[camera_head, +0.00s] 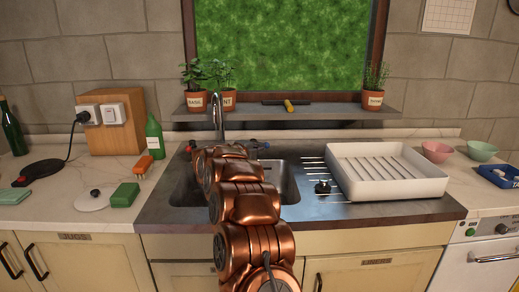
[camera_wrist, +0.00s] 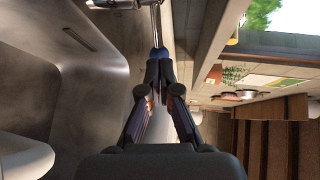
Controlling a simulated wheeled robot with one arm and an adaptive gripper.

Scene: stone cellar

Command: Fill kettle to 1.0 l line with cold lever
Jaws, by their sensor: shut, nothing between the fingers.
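The metal tap (camera_head: 217,112) rises at the back of the sink (camera_head: 292,183). A blue-tipped lever (camera_head: 264,146) is at its right, and a red-tipped lever (camera_head: 190,146) is at its left. In the wrist view, the fingers of my gripper (camera_wrist: 159,68) are shut and empty. Their tips are at the blue lever end (camera_wrist: 158,54); I cannot tell whether they touch it. In the head view my arm hides the gripper and part of the sink. I cannot make out the kettle or its level line. A black base (camera_head: 42,169) with a cord is on the left counter.
A white drying tray (camera_head: 390,195) stands right of the sink. A dark sill (camera_head: 330,112) with potted herbs (camera_head: 195,100) runs behind the tap. A green bottle (camera_head: 153,138), a green sponge (camera_head: 125,194) and a white lid-like disc (camera_head: 93,199) are on the left counter.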

